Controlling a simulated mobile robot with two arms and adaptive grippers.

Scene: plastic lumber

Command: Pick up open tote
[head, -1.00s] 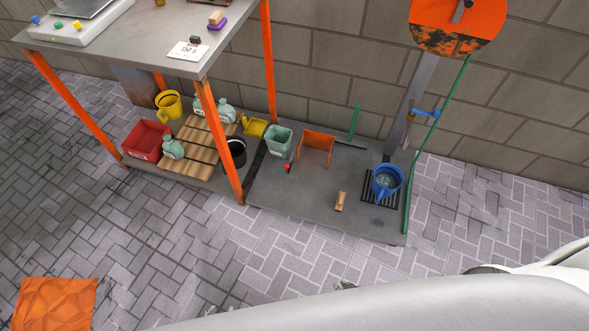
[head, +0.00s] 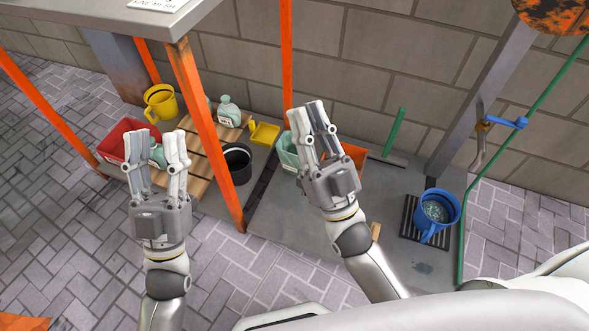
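A red open-topped tote (head: 117,135) sits on the low shelf at the left of the head view. My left gripper (head: 157,142) is raised in front of it, and its fingers cover the tote's right part. The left fingers are spread, with nothing held between them. I cannot tell whether either gripper touches anything.
Orange table legs (head: 205,130) stand between the grippers. A yellow jug (head: 160,101), bottles (head: 229,112), a black bucket (head: 237,163) and a yellow scoop (head: 264,133) crowd the shelf. A blue bucket (head: 437,212) stands on a grate at right. The paved floor in front is mostly clear.

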